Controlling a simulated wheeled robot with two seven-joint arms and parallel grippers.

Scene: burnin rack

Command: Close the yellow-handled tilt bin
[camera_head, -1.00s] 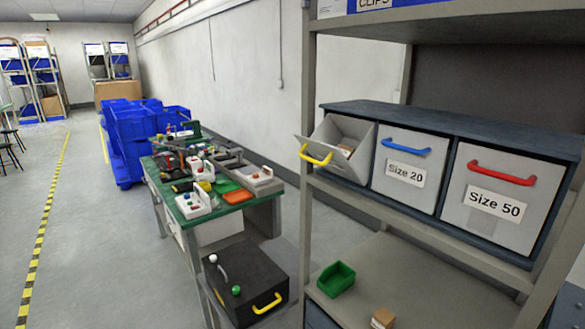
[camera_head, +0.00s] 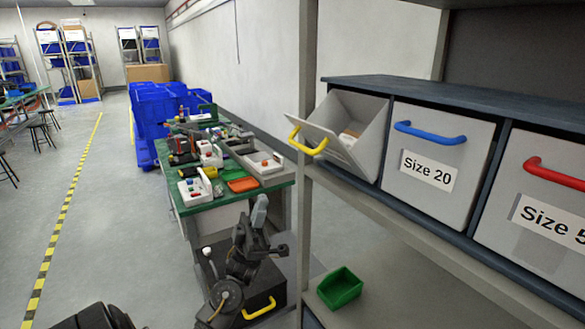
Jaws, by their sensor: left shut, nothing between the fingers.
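The yellow-handled tilt bin (camera_head: 345,150) is the leftmost of three grey bins in a dark rack. Its front is tipped outward, its top is open, and something pale and brown lies inside. Its yellow handle (camera_head: 307,141) sticks out past the shelf post at the left. My left gripper (camera_head: 260,210) is shut and empty, pointing up, below and left of the handle and apart from it. My right gripper does not show.
The blue-handled Size 20 bin (camera_head: 436,160) and a red-handled bin (camera_head: 540,195) beside it are closed. A green tray (camera_head: 339,288) sits on the shelf below. A cluttered green-topped bench (camera_head: 215,208) stands behind my left arm.

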